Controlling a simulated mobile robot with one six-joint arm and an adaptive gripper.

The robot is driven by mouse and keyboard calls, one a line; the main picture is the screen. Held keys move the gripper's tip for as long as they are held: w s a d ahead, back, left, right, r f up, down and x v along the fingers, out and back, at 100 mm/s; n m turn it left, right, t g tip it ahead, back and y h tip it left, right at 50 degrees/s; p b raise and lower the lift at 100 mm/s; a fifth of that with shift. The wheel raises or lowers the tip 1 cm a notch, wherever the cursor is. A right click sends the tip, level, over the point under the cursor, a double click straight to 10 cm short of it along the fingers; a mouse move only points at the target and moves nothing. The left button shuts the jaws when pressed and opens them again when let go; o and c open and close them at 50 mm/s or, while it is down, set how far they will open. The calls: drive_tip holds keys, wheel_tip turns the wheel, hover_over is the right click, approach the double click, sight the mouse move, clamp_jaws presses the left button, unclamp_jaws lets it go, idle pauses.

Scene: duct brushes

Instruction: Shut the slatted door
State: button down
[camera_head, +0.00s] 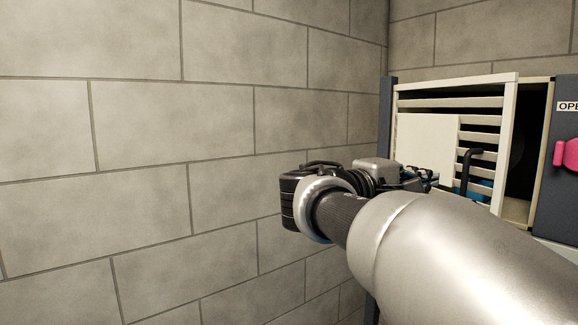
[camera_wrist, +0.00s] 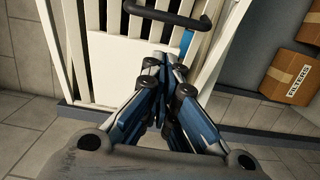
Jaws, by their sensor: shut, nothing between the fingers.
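The slatted door (camera_head: 507,140) is at the right in the head view. It has a cream frame, pale slats, a white panel (camera_head: 425,140) and a black handle (camera_head: 468,170). It stands ajar, with a dark opening at its right side. In the wrist view the door (camera_wrist: 68,50) fills the upper left, with the handle (camera_wrist: 180,18) at the top. My gripper (camera_wrist: 165,60) is shut and empty, its fingertips in front of the panel's edge, just below the handle in the picture. I cannot tell whether they touch the door. The arm partly hides the gripper in the head view.
A dark cabinet front with a pink handle (camera_head: 566,153) and a partly cut-off label stands right of the opening. A block wall (camera_head: 140,130) fills the left. The wrist view shows cardboard boxes (camera_wrist: 290,76) at the right and a tiled surface (camera_wrist: 25,125) at lower left.

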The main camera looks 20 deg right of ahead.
sight(477, 177)
drive_tip(key=s+d, duration=0.2)
drive_tip(key=d, duration=0.1)
drive_tip(key=shift+p, duration=0.3)
drive_tip(key=shift+w, duration=0.1)
drive_tip(key=d+b, duration=0.1)
drive_tip(key=d, duration=0.2)
drive_tip(key=d+b, duration=0.2)
drive_tip(key=s+d+b, duration=0.1)
drive_tip(key=d, duration=0.2)
drive_tip(key=shift+d+f, duration=0.2)
drive_tip(key=shift+d, duration=0.15)
drive_tip(key=shift+w+d, duration=0.1)
drive_tip(key=shift+d, duration=0.1)
drive_tip(key=shift+a+r, duration=0.1)
drive_tip(key=shift+r, duration=0.05)
